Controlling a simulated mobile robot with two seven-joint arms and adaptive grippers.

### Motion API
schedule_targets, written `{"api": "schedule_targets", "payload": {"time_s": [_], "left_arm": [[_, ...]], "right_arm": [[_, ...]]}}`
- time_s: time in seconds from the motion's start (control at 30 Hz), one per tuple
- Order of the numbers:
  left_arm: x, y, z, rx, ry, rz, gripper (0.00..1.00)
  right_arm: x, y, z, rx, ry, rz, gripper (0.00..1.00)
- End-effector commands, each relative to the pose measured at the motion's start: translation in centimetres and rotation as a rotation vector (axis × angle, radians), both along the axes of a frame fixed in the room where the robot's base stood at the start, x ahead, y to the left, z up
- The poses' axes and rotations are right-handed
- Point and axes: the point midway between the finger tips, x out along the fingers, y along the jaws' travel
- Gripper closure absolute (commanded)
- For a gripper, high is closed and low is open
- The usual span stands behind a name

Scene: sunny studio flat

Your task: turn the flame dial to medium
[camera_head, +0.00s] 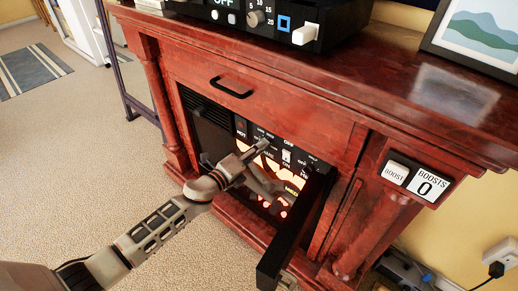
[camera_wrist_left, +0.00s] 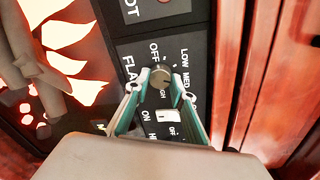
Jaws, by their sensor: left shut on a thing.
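The flame dial (camera_wrist_left: 161,76) is a small dark round knob on the black control panel (camera_wrist_left: 205,20) of the electric fire. The lettering around it reads OFF, LOW and MED, with a further mark partly covered. My left gripper (camera_head: 264,145) reaches the panel inside the fireplace. In the left wrist view its two teal-edged fingers stand on either side of the dial and are shut on it. I cannot clearly tell which mark the dial points to. In the head view the dial is hidden by the gripper. My right gripper is not in view.
A black hinged flap (camera_head: 296,232) stands open close to the right of my left arm. A white switch (camera_wrist_left: 168,116) sits beside the dial. Glowing flames (camera_wrist_left: 68,35) show behind. The red wooden mantel (camera_head: 390,85) overhangs the opening.

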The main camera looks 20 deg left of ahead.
Motion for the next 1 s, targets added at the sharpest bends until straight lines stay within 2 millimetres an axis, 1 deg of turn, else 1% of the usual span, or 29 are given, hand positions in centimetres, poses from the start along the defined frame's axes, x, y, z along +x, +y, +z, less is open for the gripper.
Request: {"api": "schedule_targets", "payload": {"time_s": [0.43, 0.47, 0.5, 0.77, 0.87, 1.0], "left_arm": [[0.0, 0.1, 0.0, 0.009, -0.003, 0.002, 0.98], [0.0, 0.1, 0.0, 0.009, -0.003, 0.002, 0.69], [0.0, 0.1, 0.0, 0.009, -0.003, 0.002, 0.59], [0.0, 0.0, 0.0, 0.008, -0.002, 0.001, 0.59], [-0.1, 0.1, 0.0, 0.008, -0.002, 0.001, 0.59], [-1.2, 0.5, 0.0, 0.009, -0.001, 0.000, 0.59]], "right_arm": [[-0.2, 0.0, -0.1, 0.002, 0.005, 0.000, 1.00], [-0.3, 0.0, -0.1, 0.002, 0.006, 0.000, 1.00], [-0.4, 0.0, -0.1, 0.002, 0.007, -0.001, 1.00], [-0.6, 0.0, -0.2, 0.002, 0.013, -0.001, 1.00], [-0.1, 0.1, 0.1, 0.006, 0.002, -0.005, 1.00], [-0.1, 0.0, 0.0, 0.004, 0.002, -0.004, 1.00]]}}
